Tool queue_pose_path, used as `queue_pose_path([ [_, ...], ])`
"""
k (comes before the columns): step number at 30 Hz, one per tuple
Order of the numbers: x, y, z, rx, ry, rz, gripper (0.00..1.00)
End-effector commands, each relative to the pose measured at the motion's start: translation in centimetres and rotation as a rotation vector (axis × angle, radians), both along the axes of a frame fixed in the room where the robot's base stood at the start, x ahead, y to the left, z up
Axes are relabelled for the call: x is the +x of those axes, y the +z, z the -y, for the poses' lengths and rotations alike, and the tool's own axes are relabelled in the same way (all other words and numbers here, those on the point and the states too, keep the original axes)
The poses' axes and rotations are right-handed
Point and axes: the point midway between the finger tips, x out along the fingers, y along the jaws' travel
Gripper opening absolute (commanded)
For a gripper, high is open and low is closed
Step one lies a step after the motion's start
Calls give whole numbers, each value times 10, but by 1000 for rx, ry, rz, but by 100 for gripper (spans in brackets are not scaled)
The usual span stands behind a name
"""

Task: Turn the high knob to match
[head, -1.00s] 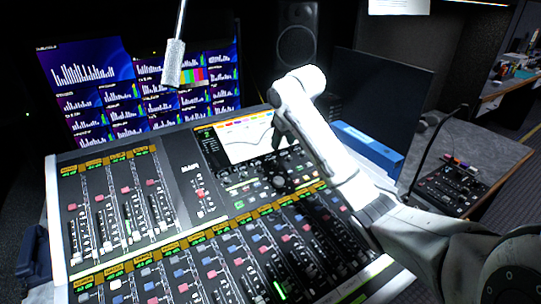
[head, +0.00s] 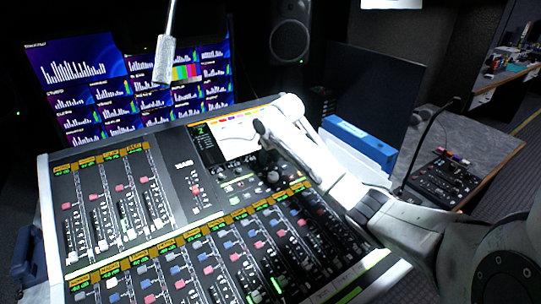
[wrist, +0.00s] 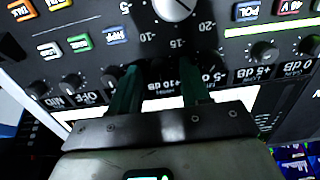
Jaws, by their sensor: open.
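The mixing console (head: 180,226) fills the lower middle of the head view. In the wrist view its panel appears upside down, with a row of small dark knobs, one of them the knob at left (wrist: 70,82), and display labels. I cannot tell for sure which knob is the high knob. My gripper (wrist: 158,76) is open, its two green fingers reaching over the knob row. The spot between the fingertips is dark, and whether a knob stands there is unclear. In the head view my gripper (head: 263,138) is over the console screen's lower right.
A large silver-faced knob (wrist: 174,6) lies just beyond my fingertips. More small knobs (wrist: 264,50) and coloured buttons (wrist: 80,43) surround them. A blue binder (head: 358,142) stands behind my arm. A microphone (head: 164,60) hangs above the console's back edge.

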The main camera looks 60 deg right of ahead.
Motion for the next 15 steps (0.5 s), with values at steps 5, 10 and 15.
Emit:
queue_pose_path([
  [5, 0, 0, 0, 0, 0, 0, 41],
  [10, 0, 0, 0, 0, 0, 0, 24],
  [15, 0, 0, 0, 0, 0, 0, 8],
])
